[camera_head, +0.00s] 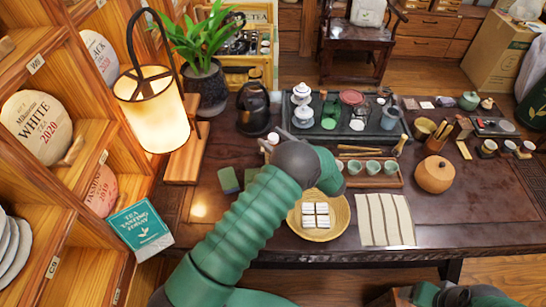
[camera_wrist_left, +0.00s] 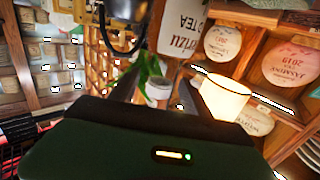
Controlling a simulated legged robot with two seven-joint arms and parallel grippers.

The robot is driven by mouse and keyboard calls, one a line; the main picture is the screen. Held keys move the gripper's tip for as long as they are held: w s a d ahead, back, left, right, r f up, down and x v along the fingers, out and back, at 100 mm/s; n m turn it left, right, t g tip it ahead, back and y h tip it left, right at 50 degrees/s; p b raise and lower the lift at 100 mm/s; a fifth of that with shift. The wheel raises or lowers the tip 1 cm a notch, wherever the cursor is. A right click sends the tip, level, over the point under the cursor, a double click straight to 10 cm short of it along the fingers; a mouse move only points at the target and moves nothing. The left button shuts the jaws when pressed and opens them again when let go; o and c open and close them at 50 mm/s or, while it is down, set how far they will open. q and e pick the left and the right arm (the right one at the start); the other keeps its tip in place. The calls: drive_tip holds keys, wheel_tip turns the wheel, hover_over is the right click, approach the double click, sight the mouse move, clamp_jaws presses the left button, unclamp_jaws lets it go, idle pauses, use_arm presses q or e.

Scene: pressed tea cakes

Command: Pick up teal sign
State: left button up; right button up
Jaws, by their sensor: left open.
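The teal sign (camera_head: 140,229), a small square panel with pale lettering, stands tilted at the left end of the dark tea table in the head view, beside the shelf. My left gripper (camera_head: 284,142) is at the end of the green arm over the middle of the table, well to the right of the sign and apart from it. It is open, and its fingers are mostly hidden by the wrist. I cannot make out the sign in the left wrist view, where my own dark green housing fills the lower part.
A glowing lamp (camera_head: 155,108) on a wooden stand rises just behind the sign. The wooden shelf (camera_head: 55,205) with round tea cakes borders it on the left. A woven tray (camera_head: 300,226) of white pieces lies beside my left arm, with a striped cloth (camera_head: 385,219) further right.

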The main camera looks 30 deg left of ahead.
use_arm(q)
drive_tip(key=shift+x, duration=1.55)
drive_tip(key=shift+w+f, duration=0.1)
clamp_jaws()
